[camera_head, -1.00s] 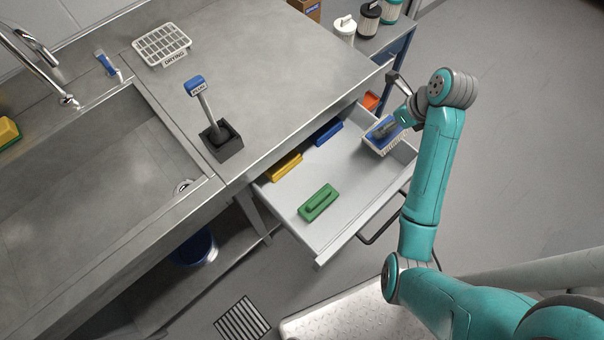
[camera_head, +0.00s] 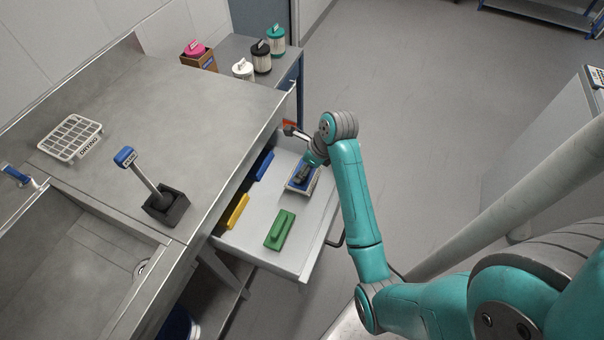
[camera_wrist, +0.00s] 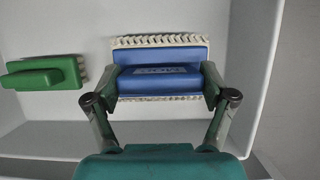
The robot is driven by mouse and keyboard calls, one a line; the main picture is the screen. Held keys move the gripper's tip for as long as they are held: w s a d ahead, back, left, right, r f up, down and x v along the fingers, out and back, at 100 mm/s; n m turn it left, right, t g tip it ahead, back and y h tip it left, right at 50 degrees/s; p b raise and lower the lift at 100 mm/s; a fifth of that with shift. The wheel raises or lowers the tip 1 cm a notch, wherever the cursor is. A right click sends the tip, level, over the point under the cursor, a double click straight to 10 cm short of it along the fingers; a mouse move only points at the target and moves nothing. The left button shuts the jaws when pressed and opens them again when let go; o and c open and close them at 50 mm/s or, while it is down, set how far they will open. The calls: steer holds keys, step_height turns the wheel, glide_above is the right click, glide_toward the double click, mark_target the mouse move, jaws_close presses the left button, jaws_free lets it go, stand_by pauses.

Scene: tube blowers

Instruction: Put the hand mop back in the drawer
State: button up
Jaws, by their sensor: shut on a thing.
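The hand mop (camera_head: 301,187) is a blue block with a white fringed pad. It is inside the outline of the open grey drawer (camera_head: 262,213), at its far right end. My gripper (camera_head: 307,172) is shut on it. In the wrist view the mop (camera_wrist: 160,82) sits between both fingers of my gripper (camera_wrist: 162,90), its printed label facing the camera and its fringe showing along two edges. The pale drawer floor (camera_wrist: 45,108) lies behind it. I cannot tell whether the mop touches the floor.
A green block (camera_head: 280,230), a yellow block (camera_head: 237,211) and a blue block (camera_head: 261,165) lie in the drawer. The green one also shows in the wrist view (camera_wrist: 45,73). The steel counter (camera_head: 200,110) holds a brush in a black holder (camera_head: 166,206) and a white rack (camera_head: 70,137).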

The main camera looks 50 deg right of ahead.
steer(key=shift+f, duration=1.9)
steer(key=o, duration=1)
steer(key=shift+f, duration=0.15)
steer(key=shift+c, duration=0.2)
